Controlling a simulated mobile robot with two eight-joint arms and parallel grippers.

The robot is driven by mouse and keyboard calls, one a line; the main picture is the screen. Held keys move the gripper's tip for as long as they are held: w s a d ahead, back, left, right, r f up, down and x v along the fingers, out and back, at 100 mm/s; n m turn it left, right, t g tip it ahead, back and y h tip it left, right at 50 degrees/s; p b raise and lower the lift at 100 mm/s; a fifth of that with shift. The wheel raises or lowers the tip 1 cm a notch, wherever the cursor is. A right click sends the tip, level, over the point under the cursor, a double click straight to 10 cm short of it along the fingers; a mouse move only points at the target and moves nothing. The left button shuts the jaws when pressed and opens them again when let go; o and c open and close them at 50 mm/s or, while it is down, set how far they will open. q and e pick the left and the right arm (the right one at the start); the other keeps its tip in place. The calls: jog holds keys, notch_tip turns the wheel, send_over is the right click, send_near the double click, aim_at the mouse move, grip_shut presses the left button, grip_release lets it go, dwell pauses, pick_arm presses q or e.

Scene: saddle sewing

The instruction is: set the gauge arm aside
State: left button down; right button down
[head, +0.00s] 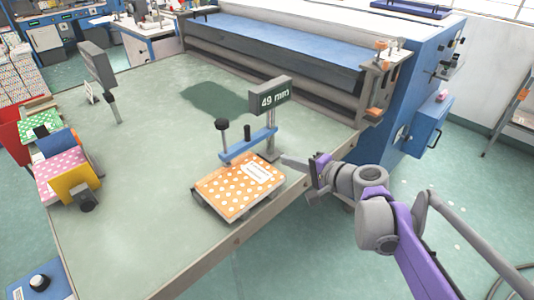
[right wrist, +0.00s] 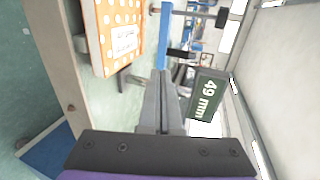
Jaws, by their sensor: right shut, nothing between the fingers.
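A dark display (head: 270,97) reading "49 mm" tops the post. My right gripper (head: 287,159) is shut and empty, close to the foot of the post; contact cannot be told. In the right wrist view, the shut fingers (right wrist: 160,92) point toward the blue bar (right wrist: 165,32), with the display (right wrist: 206,95) to their right and the book (right wrist: 122,32) to their upper left. My left gripper is out of view.
The green table (head: 140,165) is largely clear left of the book. A second grey post with a panel (head: 97,65) stands at its far left. A large blue machine (head: 270,42) borders the back.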

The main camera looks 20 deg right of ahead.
send_near(247, 146)
jog(key=x, duration=0.5)
jog(key=shift+w+f, duration=0.15)
jog(key=shift+w+a, duration=0.2)
jog(key=shift+w, duration=0.4)
jog(key=shift+a, duration=0.1)
